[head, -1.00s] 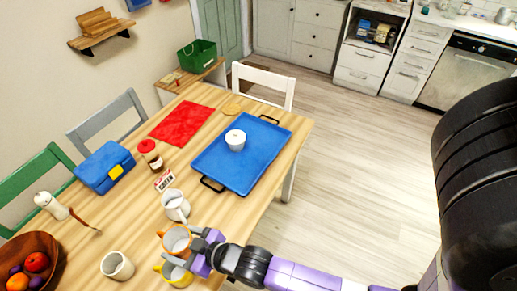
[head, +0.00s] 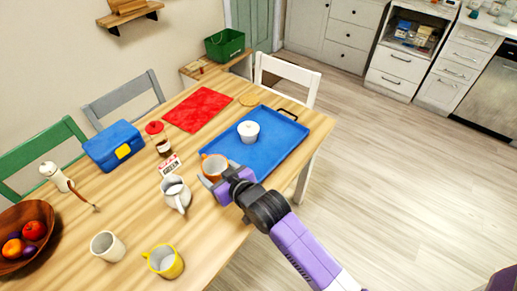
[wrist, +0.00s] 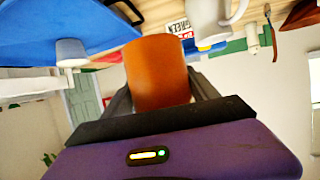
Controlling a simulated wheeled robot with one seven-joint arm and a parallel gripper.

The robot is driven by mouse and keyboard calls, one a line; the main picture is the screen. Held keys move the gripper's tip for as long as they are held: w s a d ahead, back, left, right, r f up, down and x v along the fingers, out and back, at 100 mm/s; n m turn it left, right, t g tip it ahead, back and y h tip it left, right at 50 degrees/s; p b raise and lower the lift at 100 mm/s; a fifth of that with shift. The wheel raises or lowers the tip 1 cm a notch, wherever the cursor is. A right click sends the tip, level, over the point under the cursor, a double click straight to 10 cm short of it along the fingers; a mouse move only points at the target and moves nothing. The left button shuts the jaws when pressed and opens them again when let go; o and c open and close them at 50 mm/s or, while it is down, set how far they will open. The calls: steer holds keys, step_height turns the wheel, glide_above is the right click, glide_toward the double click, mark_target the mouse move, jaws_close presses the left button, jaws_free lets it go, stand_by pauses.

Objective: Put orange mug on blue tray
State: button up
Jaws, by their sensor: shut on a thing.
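The orange mug (head: 214,166) is in my gripper (head: 222,186) in the head view, at the near left corner of the blue tray (head: 270,155). The wrist view shows the orange mug (wrist: 158,72) between the two fingers of my gripper (wrist: 160,95), which is shut on it. The picture looks upside down there, with the blue tray (wrist: 75,30) at the upper left. A white cup (head: 248,132) stands on the tray. I cannot tell whether the mug is over the tray's rim or just beside it, or how high it is.
A white pitcher (head: 175,193) and a small sign (head: 170,166) stand left of the mug. A yellow mug (head: 164,261) and a white cup (head: 107,246) stand nearer. The tray's right and near parts are bare. A red mat (head: 198,109) lies beyond.

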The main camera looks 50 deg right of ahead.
steer(key=w+d+r+m+h+b, duration=0.15)
steer(key=d+r, duration=0.25)
steer(key=d, duration=0.4)
steer(key=w+d+r+m+h+b, duration=0.1)
steer(key=w+d+r+h+b, duration=0.2)
steer(key=d, duration=0.4)
steer(key=shift+g+y, duration=0.4)
steer(key=shift+y, duration=0.25)
steer(key=f, duration=1.8)
steer(key=shift+s+d, duration=0.15)
steer(key=shift+d, duration=0.1)
steer(key=shift+f, duration=0.15)
steer(key=shift+f, duration=0.1)
steer(key=o, duration=1.7)
